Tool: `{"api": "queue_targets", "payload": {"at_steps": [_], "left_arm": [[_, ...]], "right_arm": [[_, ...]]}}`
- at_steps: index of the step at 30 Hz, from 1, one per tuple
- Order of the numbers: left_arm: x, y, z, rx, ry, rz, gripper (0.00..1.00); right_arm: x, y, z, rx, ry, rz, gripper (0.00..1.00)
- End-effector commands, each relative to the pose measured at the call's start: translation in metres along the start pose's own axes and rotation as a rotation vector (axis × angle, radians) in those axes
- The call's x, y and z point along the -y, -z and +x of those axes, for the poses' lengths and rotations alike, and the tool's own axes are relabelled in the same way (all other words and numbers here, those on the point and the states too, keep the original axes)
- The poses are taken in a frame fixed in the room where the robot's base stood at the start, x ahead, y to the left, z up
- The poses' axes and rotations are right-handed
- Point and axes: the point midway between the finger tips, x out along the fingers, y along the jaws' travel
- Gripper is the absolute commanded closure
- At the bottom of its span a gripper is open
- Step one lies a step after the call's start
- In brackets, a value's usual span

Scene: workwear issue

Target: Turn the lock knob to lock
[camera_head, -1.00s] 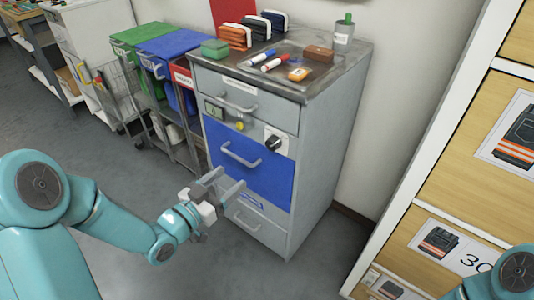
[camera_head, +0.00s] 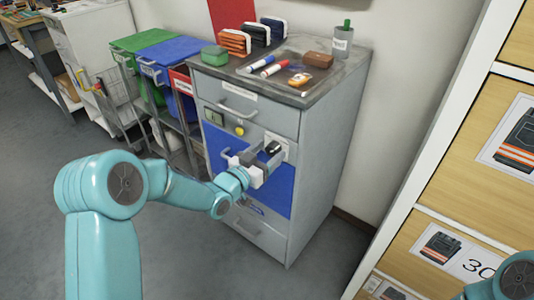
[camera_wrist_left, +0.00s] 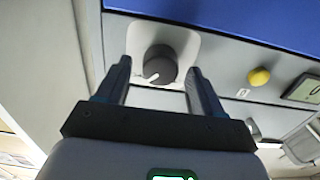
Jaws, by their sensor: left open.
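The lock knob (camera_wrist_left: 159,65) is a dark round knob with a white pointer mark, on a pale plate (camera_wrist_left: 184,44) on the front of the grey cabinet (camera_head: 325,165). In the head view the knob (camera_head: 274,147) shows just past my left fingertips. My left gripper (camera_head: 267,155) is open in front of it. In the left wrist view the two fingers of this gripper (camera_wrist_left: 158,82) stand on either side of the knob, with gaps between; I cannot tell how deep they reach. The pointer mark points down and left there. My right gripper is not in view.
A yellow button (camera_head: 240,130) and a small display (camera_head: 214,116) sit left of the knob. A blue drawer front (camera_head: 281,184) lies below it. Markers and boxes lie on the cabinet top (camera_head: 315,82). A shelf unit (camera_head: 410,195) stands at the right.

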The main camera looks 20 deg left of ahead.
Motion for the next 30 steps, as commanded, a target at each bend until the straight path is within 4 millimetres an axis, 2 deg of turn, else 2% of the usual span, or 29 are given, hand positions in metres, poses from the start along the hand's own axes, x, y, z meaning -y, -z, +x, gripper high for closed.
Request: {"api": "queue_targets", "payload": {"at_steps": [5,6,8,9,11,20,30], "left_arm": [[0.0,0.0,0.0,0.0,0.0,0.0,0.33],[0.0,0.0,0.0,0.0,0.0,0.0,0.39],[0.0,0.0,0.0,0.0,0.0,0.0,0.59],[0.0,0.0,0.0,0.0,0.0,0.0,0.72],[0.0,0.0,0.0,0.0,0.0,0.0,0.89],[0.0,0.0,0.0,-0.001,0.0,-0.024,0.89],[0.001,-0.002,0.0,-0.001,-0.001,-0.228,0.89]], "right_arm": [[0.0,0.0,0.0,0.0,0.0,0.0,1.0],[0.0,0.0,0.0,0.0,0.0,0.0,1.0],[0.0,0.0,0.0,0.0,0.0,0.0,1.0],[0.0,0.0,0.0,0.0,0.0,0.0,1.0],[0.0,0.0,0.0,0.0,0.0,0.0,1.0],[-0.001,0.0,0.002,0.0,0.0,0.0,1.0],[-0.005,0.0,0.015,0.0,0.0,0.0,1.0]]}}
